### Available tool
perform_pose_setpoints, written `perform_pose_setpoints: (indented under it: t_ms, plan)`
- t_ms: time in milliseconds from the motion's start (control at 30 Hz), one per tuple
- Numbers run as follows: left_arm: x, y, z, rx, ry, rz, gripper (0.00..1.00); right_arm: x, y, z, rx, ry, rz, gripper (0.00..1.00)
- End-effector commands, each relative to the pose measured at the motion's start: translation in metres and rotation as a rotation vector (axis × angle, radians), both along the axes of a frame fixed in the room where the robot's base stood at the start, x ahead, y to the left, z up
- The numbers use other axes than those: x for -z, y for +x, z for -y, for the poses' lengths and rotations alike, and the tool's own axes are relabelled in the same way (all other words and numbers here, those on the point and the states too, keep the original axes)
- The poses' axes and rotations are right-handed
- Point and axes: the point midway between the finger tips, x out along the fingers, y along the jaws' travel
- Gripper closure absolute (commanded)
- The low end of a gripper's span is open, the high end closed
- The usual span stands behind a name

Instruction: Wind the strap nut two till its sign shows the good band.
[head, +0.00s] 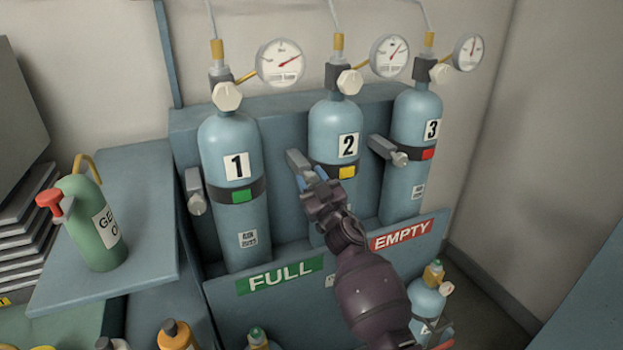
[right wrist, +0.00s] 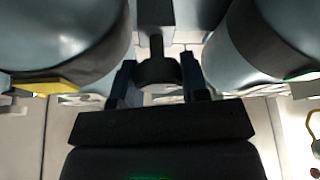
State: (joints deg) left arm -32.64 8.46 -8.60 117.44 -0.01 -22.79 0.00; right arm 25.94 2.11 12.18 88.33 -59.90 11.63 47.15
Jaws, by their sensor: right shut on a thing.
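Cylinder two (head: 337,128) stands upright in the middle of the rack, held by a dark strap. The strap's sign (head: 347,172) shows yellow; it also shows in the right wrist view (right wrist: 45,87). My right gripper (head: 312,184) is at the left side of cylinder two, where it covers the strap nut in the head view. In the right wrist view the dark round strap nut (right wrist: 158,72) sits between the two fingers, and the gripper is shut on it. My left gripper is out of view.
Cylinder one (head: 222,150), with a green sign (head: 242,196), and cylinder three (head: 412,112), with a red sign (head: 428,154), stand on either side. A green bottle (head: 90,225) stands on the shelf at left. Smaller bottles are in front.

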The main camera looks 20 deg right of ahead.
Motion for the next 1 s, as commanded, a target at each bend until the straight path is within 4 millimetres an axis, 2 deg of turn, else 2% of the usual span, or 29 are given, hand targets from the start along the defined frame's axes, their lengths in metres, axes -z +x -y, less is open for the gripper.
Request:
perform_pose_setpoints:
  t_ms: [400, 700, 1000]
  plan:
    - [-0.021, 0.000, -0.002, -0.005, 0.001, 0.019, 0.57, -0.004, 0.000, 0.000, -0.001, -0.318, 0.002, 0.83]
    - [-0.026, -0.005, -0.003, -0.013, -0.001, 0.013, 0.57, -0.002, 0.000, -0.001, 0.000, -0.529, 0.001, 0.83]
    - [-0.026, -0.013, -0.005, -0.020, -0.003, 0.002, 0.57, 0.000, 0.000, -0.002, -0.001, -0.641, 0.000, 0.83]
